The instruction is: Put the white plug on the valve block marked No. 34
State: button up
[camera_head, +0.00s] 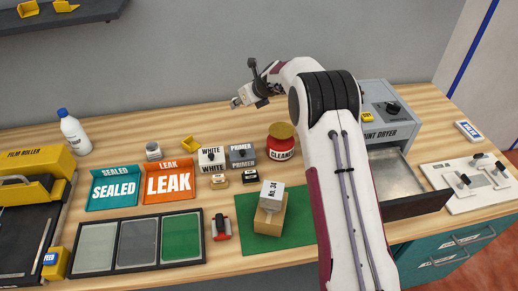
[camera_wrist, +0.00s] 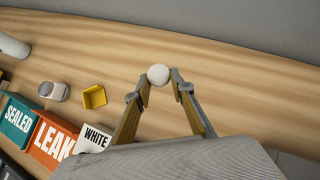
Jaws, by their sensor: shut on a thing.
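The valve block marked No. 34 (camera_head: 270,192) is a light grey block resting on a wooden block (camera_head: 268,222) on a green mat (camera_head: 297,210) in the head view. My gripper (camera_head: 240,100) is raised behind and slightly left of it, above the back of the table. In the wrist view my gripper (camera_wrist: 161,83) is shut on the white plug (camera_wrist: 158,74), whose round white end shows between the fingertips. The plug is too small to make out clearly in the head view. The valve block is not in the wrist view.
SEALED (camera_head: 113,190) and LEAK (camera_head: 169,183) bins, WHITE (camera_head: 211,159) and PRIMER (camera_head: 242,156) boxes and a red CLEAR jar (camera_head: 282,143) stand left of my arm. A paint dryer (camera_head: 385,113) with an open drawer is right. The table's back strip is mostly clear.

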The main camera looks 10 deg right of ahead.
jog(key=s+d+r+m+h, duration=0.1)
jog(key=s+d+r, duration=0.2)
jog(key=d+r, duration=0.4)
jog(key=s+d+r+m, duration=0.1)
jog(key=s+d+r, duration=0.25)
jog(key=r, duration=0.55)
jog(key=s+d+r+n, duration=0.1)
jog(key=s+d+r, duration=0.1)
jog(key=s, duration=0.4)
jog(key=s+d+r, duration=0.1)
jog(key=s+r, duration=0.1)
jog(key=s, duration=0.5)
jog(key=n+g+y, duration=0.2)
jog(key=n+y, duration=0.2)
jog(key=n, duration=0.1)
send_over(280, 193)
notch_tip(280, 193, down, 6)
jog(key=shift+r, duration=0.25)
jog(key=shift+f, duration=3.15)
